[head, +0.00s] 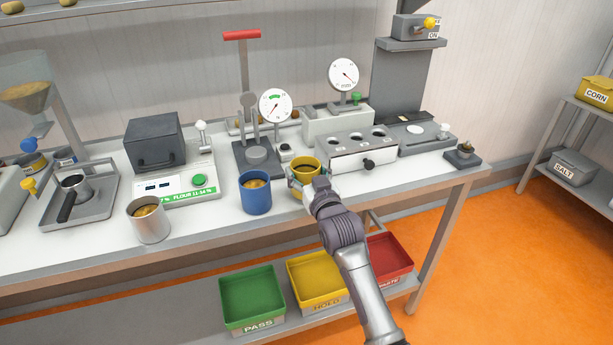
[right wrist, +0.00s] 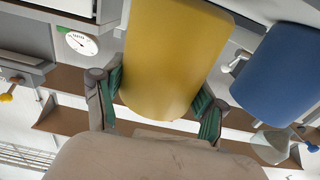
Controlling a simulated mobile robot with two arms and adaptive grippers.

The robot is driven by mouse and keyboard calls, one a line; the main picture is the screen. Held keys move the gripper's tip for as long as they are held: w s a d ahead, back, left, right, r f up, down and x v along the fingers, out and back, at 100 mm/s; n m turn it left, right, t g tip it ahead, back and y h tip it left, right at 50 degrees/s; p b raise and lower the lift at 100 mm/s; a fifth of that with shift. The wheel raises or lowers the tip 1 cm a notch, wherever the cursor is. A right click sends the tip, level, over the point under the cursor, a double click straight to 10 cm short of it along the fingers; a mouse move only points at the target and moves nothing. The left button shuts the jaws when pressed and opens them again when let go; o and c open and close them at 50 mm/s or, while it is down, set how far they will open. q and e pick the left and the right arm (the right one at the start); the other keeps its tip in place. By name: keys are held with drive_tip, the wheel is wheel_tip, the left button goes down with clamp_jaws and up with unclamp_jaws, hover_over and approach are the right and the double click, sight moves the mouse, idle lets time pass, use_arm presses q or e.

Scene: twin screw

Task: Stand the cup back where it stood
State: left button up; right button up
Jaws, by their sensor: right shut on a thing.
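The yellow cup (head: 303,181) is upright at the front of the white bench, to the right of the blue cup (head: 256,198). My right gripper (head: 314,187) is shut on the yellow cup, coming from the front right. In the right wrist view the yellow cup (right wrist: 178,55) sits between the green-padded fingers of the gripper (right wrist: 161,97). The blue cup (right wrist: 280,75) shows beside it, apart. Whether the yellow cup's base touches the bench is hard to tell. My left gripper is out of view.
A metal cup (head: 149,225) stands at the front left. Behind are a flour tester (head: 190,185), a press with a dial gauge (head: 275,106), and a block with several round holes (head: 350,155). Green (head: 252,298), yellow (head: 318,283) and red (head: 390,258) trays sit on the shelf below.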

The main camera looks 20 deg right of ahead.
drive_tip(key=shift+f, duration=0.75)
drive_tip(key=o, duration=1.3)
drive_tip(key=shift+f, duration=0.15)
